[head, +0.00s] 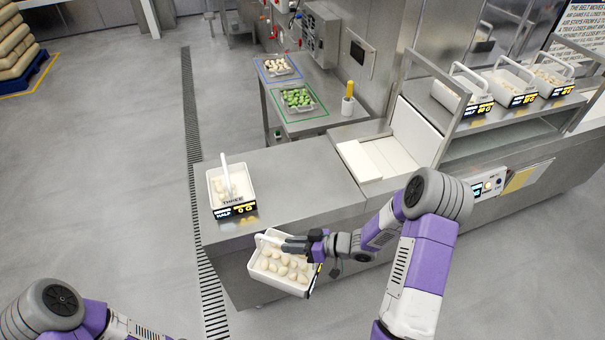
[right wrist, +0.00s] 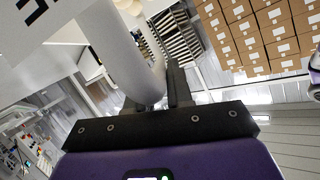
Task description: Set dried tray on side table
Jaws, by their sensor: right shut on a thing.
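A white tray (head: 303,289) of pale filled pasta hangs from my right gripper (head: 290,244), in front of the steel counter's near edge. The gripper is shut on its white handle, which also shows in the right wrist view (right wrist: 118,50) between the dark fingers (right wrist: 160,90). The tray looks slightly tilted. A steel side table (head: 310,88) stands beyond the counter, with a blue-outlined and a green-outlined area. A tray of pale and brownish pieces (head: 278,67) is in the blue one, and a tray of green pieces (head: 298,99) in the green one. My left gripper is out of frame.
Another white tray with a display (head: 231,188) stands on the steel counter (head: 290,180). Several handled trays (head: 510,80) stand on a raised shelf at right. A yellow-handled tool (head: 348,95) stands in a white holder at the side table's right edge.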

